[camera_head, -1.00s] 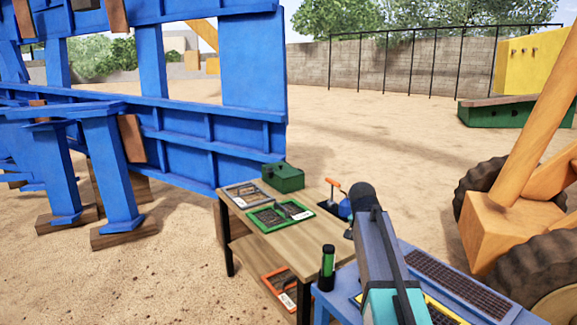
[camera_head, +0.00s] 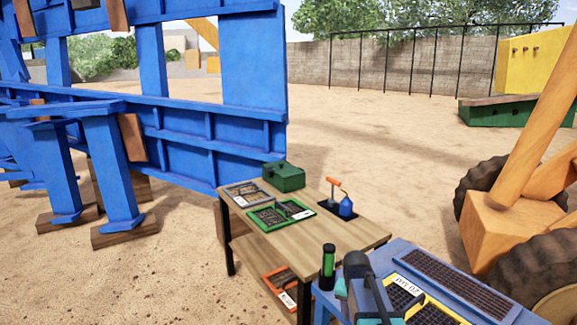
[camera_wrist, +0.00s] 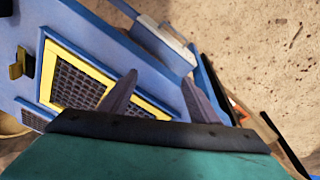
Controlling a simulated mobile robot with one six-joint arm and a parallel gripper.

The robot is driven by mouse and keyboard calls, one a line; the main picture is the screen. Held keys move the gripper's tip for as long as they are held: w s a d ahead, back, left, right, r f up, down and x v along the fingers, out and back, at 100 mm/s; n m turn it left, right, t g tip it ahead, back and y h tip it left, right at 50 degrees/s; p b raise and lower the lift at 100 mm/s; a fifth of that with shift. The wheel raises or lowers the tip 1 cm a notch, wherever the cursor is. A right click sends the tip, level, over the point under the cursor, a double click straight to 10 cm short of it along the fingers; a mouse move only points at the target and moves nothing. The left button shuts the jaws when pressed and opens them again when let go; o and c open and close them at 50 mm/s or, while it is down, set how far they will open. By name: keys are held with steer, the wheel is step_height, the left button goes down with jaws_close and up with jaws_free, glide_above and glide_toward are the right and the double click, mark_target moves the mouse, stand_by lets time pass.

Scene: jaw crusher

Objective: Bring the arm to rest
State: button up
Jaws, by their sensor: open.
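My gripper shows in the wrist view (camera_wrist: 160,95), with its two dark fingers spread apart and nothing between them. Below the fingers in that view lies a blue surface (camera_wrist: 95,30) with a yellow-framed mesh panel (camera_wrist: 75,85). In the head view my arm is folded low at the bottom, over the blue bench (camera_head: 455,270); the fingertips are hidden there.
Blue steelwork (camera_head: 215,145) and a wheeled orange machine (camera_head: 495,225) flank the sandy ground.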

steer(key=s+a+f+n+g+b, duration=0.1)
steer(key=s+f+g+b, duration=0.1)
steer(key=s+f, duration=1.1)
steer(key=s+a+f+n+g+y+b, duration=0.1)
steer(key=s+f+b, duration=0.3)
steer(key=s+f, duration=0.9)
steer(key=s+a+f+n+g+y+b, duration=0.1)
steer(key=s+a+f+n+g+b, duration=0.2)
steer(key=s+f, duration=1)
step_height(320, 180, down, 4)
steer(key=shift+g+b, duration=0.4)
steer(key=shift+b, duration=0.1)
steer(key=shift+w, duration=0.1)
